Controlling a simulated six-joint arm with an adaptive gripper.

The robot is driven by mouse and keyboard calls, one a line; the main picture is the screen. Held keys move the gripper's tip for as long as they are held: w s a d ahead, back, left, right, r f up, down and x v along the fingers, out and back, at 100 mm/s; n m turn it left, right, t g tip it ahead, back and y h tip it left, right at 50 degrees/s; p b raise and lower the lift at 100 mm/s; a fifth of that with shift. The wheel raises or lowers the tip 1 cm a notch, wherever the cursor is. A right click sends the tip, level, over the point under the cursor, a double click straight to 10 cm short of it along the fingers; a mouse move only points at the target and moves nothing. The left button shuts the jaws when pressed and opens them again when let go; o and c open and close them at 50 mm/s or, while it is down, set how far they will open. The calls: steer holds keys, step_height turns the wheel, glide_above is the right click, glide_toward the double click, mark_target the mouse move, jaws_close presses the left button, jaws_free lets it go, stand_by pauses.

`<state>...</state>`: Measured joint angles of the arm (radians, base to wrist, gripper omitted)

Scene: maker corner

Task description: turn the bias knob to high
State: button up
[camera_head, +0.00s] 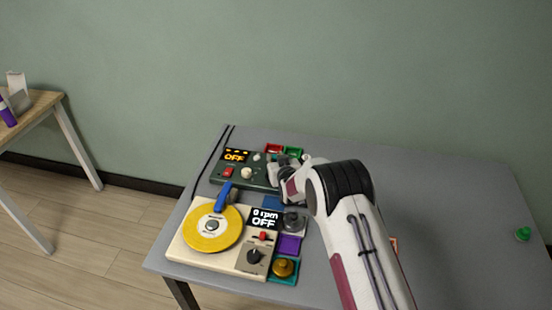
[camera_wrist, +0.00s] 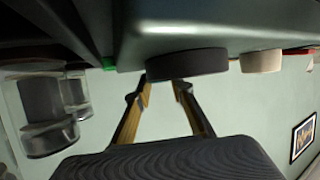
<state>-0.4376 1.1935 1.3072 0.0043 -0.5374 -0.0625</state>
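A dark green unit (camera_head: 262,182) with a lit display reading OFF stands at the back left of the table. It carries a red button (camera_head: 227,172) and a cream knob (camera_head: 246,173). In the wrist view, a dark round knob (camera_wrist: 187,65) and a cream knob (camera_wrist: 262,61) stick out from the green unit. No label shows which is the bias knob. My gripper (camera_wrist: 162,88) is open, its two fingers apart and empty. The dark knob is just beyond the fingertips, more toward the right one; contact is unclear. In the head view my arm hides the unit's right end.
A cream turntable (camera_head: 183,257) with a yellow disc sits in front of the unit. Small coloured trays (camera_head: 290,245) line its right side; red and green ones (camera_head: 293,153) lie behind my gripper. A green object (camera_head: 522,234) stands far right. The table's right half is mostly clear.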

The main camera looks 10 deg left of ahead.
steer(key=shift+a+m+t+h, duration=0.15)
steer(key=shift+m+t+h, duration=0.15)
steer(key=shift+m+h, duration=0.8)
steer(key=shift+a+m+t+h, duration=0.15)
steer(key=shift+m+t+h, duration=0.15)
steer(key=shift+m+h, duration=0.75)
steer(key=shift+a+r+m+h, duration=0.1)
steer(key=shift+m+h, duration=1.75)
steer(key=shift+h, duration=0.7)
steer(key=o, duration=1.1)
steer(key=shift+s+a, duration=0.1)
steer(key=shift+s, duration=0.1)
steer(key=shift+v, duration=2.3)
step_height(320, 180, up, 7)
steer(key=shift+r, duration=0.2)
steer(key=shift+w, duration=0.1)
